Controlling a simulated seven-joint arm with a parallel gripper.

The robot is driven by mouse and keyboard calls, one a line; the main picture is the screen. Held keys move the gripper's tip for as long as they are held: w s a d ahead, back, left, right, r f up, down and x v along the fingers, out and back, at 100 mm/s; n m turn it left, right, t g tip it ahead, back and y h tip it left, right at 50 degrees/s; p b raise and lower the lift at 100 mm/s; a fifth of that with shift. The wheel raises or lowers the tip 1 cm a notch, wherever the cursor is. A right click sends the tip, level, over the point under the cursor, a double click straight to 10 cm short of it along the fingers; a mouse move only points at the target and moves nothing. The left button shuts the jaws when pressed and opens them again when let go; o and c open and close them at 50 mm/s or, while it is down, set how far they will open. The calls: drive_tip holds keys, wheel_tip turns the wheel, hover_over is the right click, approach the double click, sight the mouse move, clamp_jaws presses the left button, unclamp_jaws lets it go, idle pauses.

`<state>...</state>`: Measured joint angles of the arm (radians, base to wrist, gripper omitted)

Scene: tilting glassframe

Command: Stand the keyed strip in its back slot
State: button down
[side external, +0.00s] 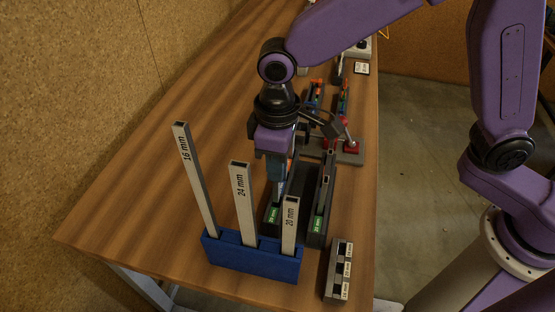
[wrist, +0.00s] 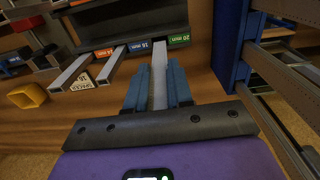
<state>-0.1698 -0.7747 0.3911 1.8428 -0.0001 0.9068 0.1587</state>
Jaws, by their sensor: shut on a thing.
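My gripper (side external: 276,175) points down over the dark slotted frame (side external: 316,238) in the side view. In the wrist view its two blue fingers (wrist: 158,95) are shut on a pale grey strip (wrist: 159,72), which I take to be the keyed strip. The strip runs away from the fingers toward the dark frame (wrist: 130,22) with its coloured labels. In the side view the fingers and frame largely hide the strip's lower end. I cannot tell whether it sits in the back slot, or where its key is.
A blue rack (side external: 252,259) in front holds tall strips marked 16 mm (side external: 194,180), 24 mm (side external: 243,205) and 20 mm (side external: 289,226). A small labelled block (side external: 338,270) lies to its right. Fixtures with red parts (side external: 348,146) stand behind. The table's left side is clear.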

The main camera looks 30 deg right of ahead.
sight(278, 184)
drive_tip(key=shift+f, duration=3.05)
drive_tip(key=c, duration=0.9)
unclamp_jaws()
drive_tip(key=shift+r, duration=0.1)
wheel_tip(278, 184, up, 17)
drive_tip(key=shift+r, duration=0.15)
drive_tip(key=s+d+f+n, duration=0.1)
drive_tip(key=s+d+f, duration=0.1)
drive_tip(key=s+d, duration=0.4)
drive_tip(key=s+d+f+n, duration=0.1)
drive_tip(key=s+d+f, duration=0.2)
drive_tip(key=s+d, duration=0.3)
drive_tip(key=s+d+f+n, duration=0.1)
drive_tip(key=s+d+f, duration=0.2)
drive_tip(key=d, duration=1.1)
drive_tip(key=shift+s+d+n, duration=0.2)
drive_tip(key=shift+s+n, duration=0.1)
drive_tip(key=shift+s, duration=1.3)
